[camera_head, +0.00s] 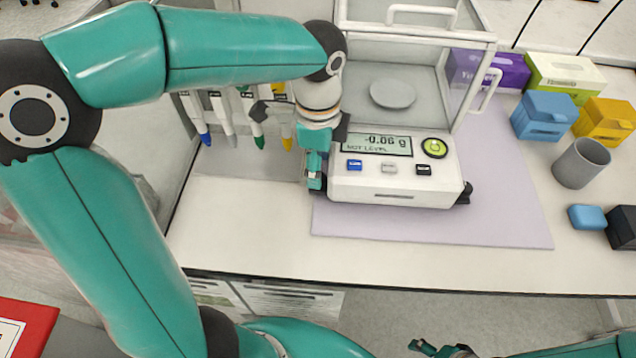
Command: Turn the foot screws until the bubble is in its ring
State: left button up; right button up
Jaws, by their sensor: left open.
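A white balance (395,183) stands on the bench, its display (376,146) reading "-0.06 g" and "NOT LEVEL". The round green bubble level (434,148) is at the right of its front panel; the bubble's exact place in the ring is too small to tell. A black foot screw (465,193) shows at the front right corner. My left gripper (315,182) is open and points down at the front left corner, hiding any foot screw there. My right gripper (440,349) is low at the bottom edge, partly cut off, away from the balance.
The balance has a glass draft shield with a round pan (393,93) inside. A lilac mat (510,205) lies under it. Pipettes (228,118) hang to the left. Blue and yellow boxes (545,115), a grey cup (582,163) and small blocks stand at the right. The front bench strip is clear.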

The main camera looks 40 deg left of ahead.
pick_arm(q)
jog(key=shift+f+b, duration=0.8)
jog(key=shift+f, duration=0.6)
pick_arm(e)
notch_tip(320, 180, down, 2)
jog(key=shift+f, duration=0.25)
pick_arm(q)
jog(key=shift+c, duration=0.3)
grip_shut()
pick_arm(e)
jog(key=shift+r, duration=0.1)
